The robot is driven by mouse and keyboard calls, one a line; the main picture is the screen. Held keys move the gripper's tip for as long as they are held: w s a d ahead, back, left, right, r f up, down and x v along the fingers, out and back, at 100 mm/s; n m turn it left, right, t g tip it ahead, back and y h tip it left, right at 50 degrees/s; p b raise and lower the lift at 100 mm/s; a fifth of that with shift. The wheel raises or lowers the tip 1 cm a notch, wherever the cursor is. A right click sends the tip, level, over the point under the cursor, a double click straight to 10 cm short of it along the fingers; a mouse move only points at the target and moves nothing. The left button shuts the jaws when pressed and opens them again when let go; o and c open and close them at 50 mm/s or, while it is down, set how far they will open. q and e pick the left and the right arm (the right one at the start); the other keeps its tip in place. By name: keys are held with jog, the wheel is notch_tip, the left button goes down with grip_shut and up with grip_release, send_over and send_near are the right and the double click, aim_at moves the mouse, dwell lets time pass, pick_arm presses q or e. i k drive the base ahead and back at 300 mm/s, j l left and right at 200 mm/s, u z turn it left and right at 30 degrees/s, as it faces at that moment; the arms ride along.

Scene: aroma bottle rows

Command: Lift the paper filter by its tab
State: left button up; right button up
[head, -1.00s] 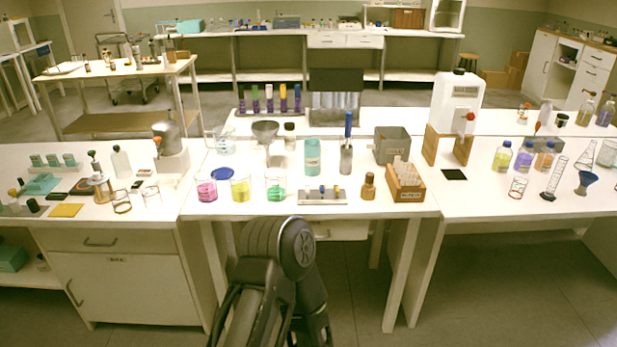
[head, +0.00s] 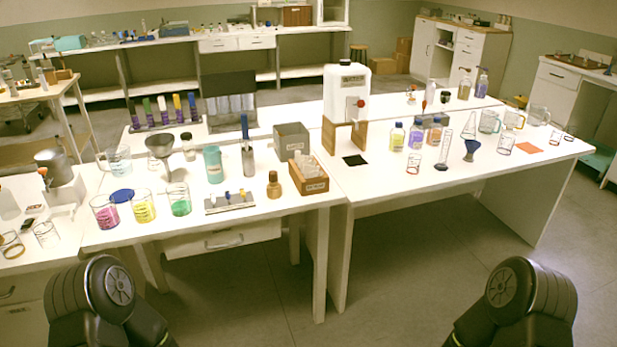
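I cannot make out a paper filter or its tab for certain in the head view. A grey funnel (head: 160,145) stands at the left of the middle table. A blue funnel (head: 496,156) is on the right table. Dark rounded parts of both my arms show at the bottom left and bottom right, below the table fronts. Neither of my grippers is in view.
Beakers with pink (head: 105,212), yellow (head: 143,207) and green (head: 179,200) liquid stand near the middle table's front edge. A wooden box (head: 308,183) is at its right corner. A white dispenser (head: 346,92) stands behind. Open floor lies before the right table.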

aim_at(307, 175)
jog(key=i+l, duration=0.15)
jog(key=i, duration=0.3)
jog(key=i+l, duration=0.15)
jog(key=i, duration=0.3)
jog(key=i+l, duration=0.15)
jog(key=i, duration=0.3)
jog(key=i+u, duration=0.1)
jog(key=u, duration=1.15)
